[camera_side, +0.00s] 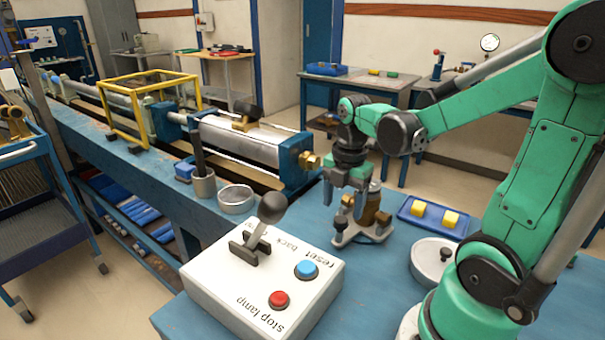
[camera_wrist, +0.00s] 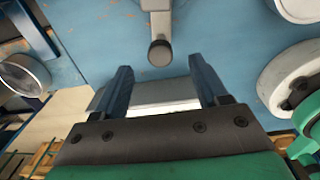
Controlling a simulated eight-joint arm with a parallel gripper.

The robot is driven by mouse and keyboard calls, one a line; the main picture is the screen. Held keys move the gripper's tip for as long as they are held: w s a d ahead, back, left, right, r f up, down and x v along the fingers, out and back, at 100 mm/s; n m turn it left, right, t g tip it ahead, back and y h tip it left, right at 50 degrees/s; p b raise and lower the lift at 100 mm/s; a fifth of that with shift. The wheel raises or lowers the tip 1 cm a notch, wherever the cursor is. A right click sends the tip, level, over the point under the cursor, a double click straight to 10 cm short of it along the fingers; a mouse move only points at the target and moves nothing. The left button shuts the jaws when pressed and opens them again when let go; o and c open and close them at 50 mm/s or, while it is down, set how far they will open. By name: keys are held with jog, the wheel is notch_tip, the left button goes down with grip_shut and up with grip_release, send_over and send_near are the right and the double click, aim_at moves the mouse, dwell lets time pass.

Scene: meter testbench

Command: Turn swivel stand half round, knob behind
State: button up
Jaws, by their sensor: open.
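The swivel stand (camera_side: 375,232) is on the blue bench in the side view, with a grey lobed base and a brownish upright body. My gripper partly hides it there. In the wrist view, a grey arm (camera_wrist: 158,20) that appears to belong to the stand points toward my gripper and ends in a dark round knob (camera_wrist: 160,54). My gripper (camera_side: 348,208) points down at the near left side of the stand. In the wrist view my gripper (camera_wrist: 159,72) has its two blue fingers wide apart, with nothing gripped. The knob lies just beyond the fingertips, roughly centred between them.
A white control box (camera_side: 262,285) with a lever and buttons stands at the front. A blue tray (camera_side: 432,224) with yellow blocks and a round lidded pot (camera_side: 433,262) are to the right. A round metal dish (camera_side: 236,199) and a cylinder rig (camera_side: 245,140) are to the left.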

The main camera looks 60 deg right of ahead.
aim_at(342, 219)
jog(key=shift+f, duration=1.65)
grip_shut()
